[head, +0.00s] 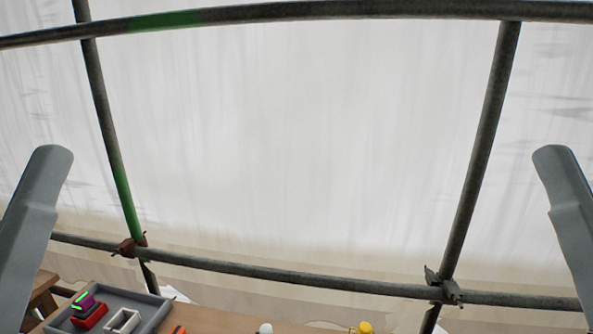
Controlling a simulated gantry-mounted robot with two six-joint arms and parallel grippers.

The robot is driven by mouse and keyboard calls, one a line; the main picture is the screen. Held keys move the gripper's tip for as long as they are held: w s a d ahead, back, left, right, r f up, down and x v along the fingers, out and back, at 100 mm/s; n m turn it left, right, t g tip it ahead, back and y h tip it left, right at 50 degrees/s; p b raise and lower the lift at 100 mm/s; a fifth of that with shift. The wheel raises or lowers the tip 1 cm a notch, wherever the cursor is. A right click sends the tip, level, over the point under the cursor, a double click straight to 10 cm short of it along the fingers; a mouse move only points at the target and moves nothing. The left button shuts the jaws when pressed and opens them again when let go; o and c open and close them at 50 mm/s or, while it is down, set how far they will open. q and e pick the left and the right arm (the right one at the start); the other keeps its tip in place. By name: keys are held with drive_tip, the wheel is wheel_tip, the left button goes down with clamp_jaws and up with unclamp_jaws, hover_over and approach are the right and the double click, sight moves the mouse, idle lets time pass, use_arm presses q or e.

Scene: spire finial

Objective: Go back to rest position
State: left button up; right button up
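Grey links of my two arms rise at the left and right edges of the head view. No gripper fingers show, so both grippers are out of view, and what they hold is hidden.
A dark grey tray (153,318) at the lower left holds a purple-and-green item (84,301), a red holder (90,317) and a white hollow block (122,321). A white knob (265,328) and yellow knob (362,327) show at the bottom edge. Scaffold pipes (290,278) cross before pale sheeting (290,130).

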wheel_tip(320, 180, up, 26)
drive_tip(key=p, duration=2.2)
